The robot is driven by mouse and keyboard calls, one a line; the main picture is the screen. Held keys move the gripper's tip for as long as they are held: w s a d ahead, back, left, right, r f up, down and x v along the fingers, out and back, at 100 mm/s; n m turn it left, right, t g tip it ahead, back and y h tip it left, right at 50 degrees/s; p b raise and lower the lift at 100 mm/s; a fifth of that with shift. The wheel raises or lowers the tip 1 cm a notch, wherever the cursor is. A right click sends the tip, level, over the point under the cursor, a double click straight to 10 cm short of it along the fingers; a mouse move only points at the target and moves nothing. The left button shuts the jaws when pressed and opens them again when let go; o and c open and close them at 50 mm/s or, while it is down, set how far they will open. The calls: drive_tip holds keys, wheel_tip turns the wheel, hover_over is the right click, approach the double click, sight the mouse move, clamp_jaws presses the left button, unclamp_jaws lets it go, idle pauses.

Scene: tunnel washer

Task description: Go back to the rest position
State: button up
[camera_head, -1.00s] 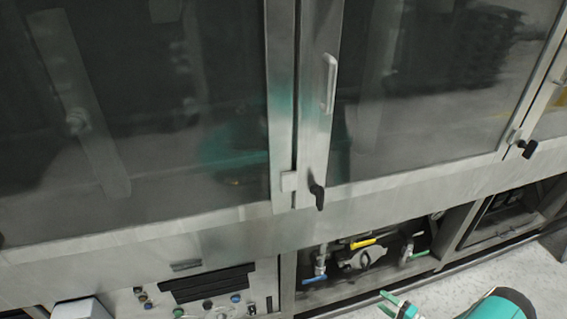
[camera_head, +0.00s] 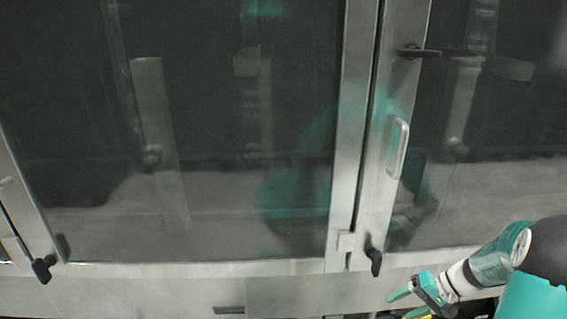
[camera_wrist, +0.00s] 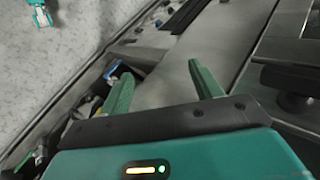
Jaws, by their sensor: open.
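My gripper (camera_head: 407,301) shows at the lower right of the head view, in front of the lower frame of the washer. Its two green fingers are apart, with nothing between them. The wrist view also shows my gripper (camera_wrist: 157,85) open and empty, above the lower machine frame and the floor. My teal and white arm reaches in from the right edge of the head view.
The washer's glass doors (camera_head: 220,190) fill most of the head view. Black latches (camera_head: 374,262) and a metal door handle (camera_head: 398,148) stick out from the door frames.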

drive_tip(key=s+a+r+n+h, duration=0.2)
drive_tip(key=s+a+r+h, duration=0.35)
drive_tip(key=a+r, duration=0.65)
drive_tip(key=s+a+r+n+t+h, duration=0.1)
drive_tip(key=s+a+r+t+h, duration=0.1)
drive_tip(key=s+a+r, duration=0.3)
drive_tip(key=s+r+t, duration=0.1)
drive_tip(key=s+r, duration=0.3)
drive_tip(key=s, duration=0.3)
drive_tip(key=shift+a+r+n+t+h, duration=0.2)
drive_tip(key=shift+r+n+t+h, duration=0.1)
drive_tip(key=shift+r+h, duration=0.05)
drive_tip(key=shift+d, duration=0.1)
